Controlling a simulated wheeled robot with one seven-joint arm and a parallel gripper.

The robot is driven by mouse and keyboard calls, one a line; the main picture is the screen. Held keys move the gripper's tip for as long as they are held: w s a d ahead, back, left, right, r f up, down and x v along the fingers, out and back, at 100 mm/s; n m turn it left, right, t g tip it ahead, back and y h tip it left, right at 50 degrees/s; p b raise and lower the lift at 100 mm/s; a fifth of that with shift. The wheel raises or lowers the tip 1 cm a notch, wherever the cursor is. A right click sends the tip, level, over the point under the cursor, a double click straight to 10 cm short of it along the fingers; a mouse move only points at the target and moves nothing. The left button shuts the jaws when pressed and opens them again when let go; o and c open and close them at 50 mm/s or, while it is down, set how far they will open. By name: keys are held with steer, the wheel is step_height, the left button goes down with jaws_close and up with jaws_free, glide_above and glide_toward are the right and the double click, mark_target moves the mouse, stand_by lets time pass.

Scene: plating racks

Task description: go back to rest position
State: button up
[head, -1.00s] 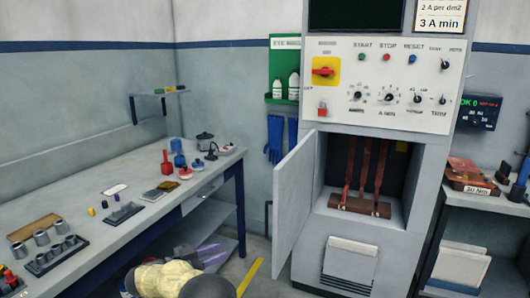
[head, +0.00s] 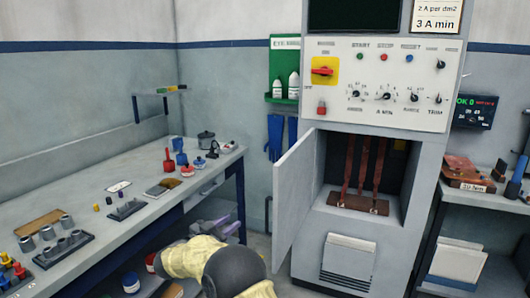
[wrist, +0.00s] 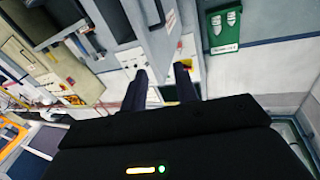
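My gripper (wrist: 162,88) shows in the wrist view as two dark fingers standing apart, with nothing visible between them. It is open and empty, and no surface touches it that I can see. In the head view, my arm (head: 203,257) with its pale yellow cover is at the bottom edge, in front of the bench's near end. The gripper itself cannot be made out in the head view.
The grey workbench (head: 150,205) at left carries several small parts and tools. The grey cabinet (head: 345,225) stands ahead with its door (head: 296,195) swung open to the left. A side shelf (head: 487,204) stands at right. A green eyewash board (head: 285,70) hangs behind; it also shows in the wrist view (wrist: 222,28).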

steer(key=w+d+r+n+t+y, duration=0.3)
steer(key=w+d+r+n+y, duration=0.15)
steer(key=y, duration=0.25)
steer(key=s+d+f+n+g+y, duration=0.2)
steer(key=s+d+n+y, duration=0.1)
steer(key=s+d+y, duration=0.15)
steer(key=s+d+f+n+g, duration=0.1)
steer(key=s+d+f+g, duration=0.4)
steer(key=s, duration=0.6)
steer(key=s+d+f+g, duration=0.25)
steer(key=s+d, duration=0.35)
steer(key=s, duration=0.5)
steer(key=s+d+f+n+g, duration=0.1)
steer(key=s+d+f+g, duration=0.35)
steer(key=s, duration=0.65)
step_height(320, 180, up, 18)
steer(key=d+p, duration=0.2)
steer(key=p, duration=1.5)
steer(key=shift+s+r+g, duration=0.2)
steer(key=shift+s+g, duration=0.1)
steer(key=shift+s, duration=0.05)
steer(key=shift+m, duration=0.25)
